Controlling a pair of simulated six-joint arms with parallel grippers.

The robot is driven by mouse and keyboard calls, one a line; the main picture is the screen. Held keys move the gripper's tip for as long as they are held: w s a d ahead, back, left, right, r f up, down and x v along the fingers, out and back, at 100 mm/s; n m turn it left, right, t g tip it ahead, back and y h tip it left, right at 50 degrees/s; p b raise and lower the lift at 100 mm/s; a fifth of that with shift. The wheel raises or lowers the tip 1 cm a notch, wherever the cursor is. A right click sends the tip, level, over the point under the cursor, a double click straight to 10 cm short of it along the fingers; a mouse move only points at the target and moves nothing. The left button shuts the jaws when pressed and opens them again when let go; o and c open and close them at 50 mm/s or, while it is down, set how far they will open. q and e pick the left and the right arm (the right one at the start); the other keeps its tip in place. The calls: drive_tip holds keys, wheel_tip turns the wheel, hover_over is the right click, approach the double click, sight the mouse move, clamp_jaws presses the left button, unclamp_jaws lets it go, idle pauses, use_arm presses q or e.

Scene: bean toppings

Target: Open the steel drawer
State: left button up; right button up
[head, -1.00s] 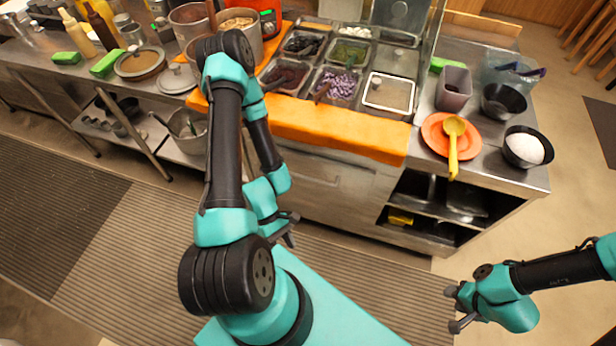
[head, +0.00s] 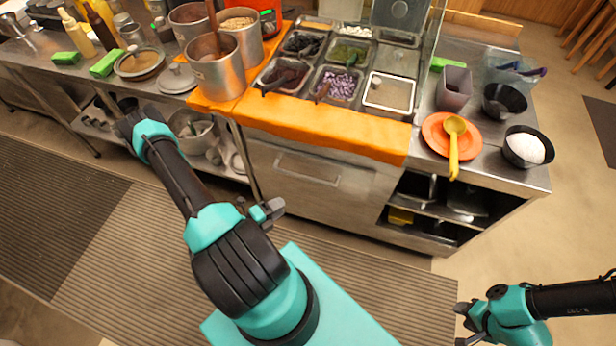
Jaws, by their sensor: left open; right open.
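The steel drawer (head: 352,190) is in the front of the counter under the orange cloth, with a recessed rectangular handle (head: 308,167) across its upper part. Its front looks flush with the counter, so it appears closed. My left gripper (head: 264,209) is open and empty, in front of the counter and below and left of the handle in the picture. It looks apart from the drawer. My arm partly hides this gripper. My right gripper (head: 463,323) is open and empty at the lower right, well away from the drawer.
An orange cloth (head: 330,135) hangs over the counter edge just above the drawer. Open shelves (head: 430,208) are right of it. Steel pots (head: 217,72) and topping trays stand on top. A yellow spoon (head: 453,150) lies on an orange plate. The floor in front is clear.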

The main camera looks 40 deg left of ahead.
sight(303, 176)
use_arm(q)
drive_tip(key=a+n+y, duration=0.2)
drive_tip(key=s+a+f+n+y, duration=0.1)
drive_tip(key=shift+a+f, duration=0.1)
drive_tip(key=shift+a, duration=0.1)
drive_tip(key=w+f, duration=0.1)
drive_tip(key=w, duration=0.4)
drive_tip(key=w+f, duration=0.1)
drive_tip(key=w, duration=0.5)
drive_tip(key=w+a+f, duration=0.1)
drive_tip(key=w, duration=0.5)
drive_tip(key=shift+c, duration=0.4)
clamp_jaws()
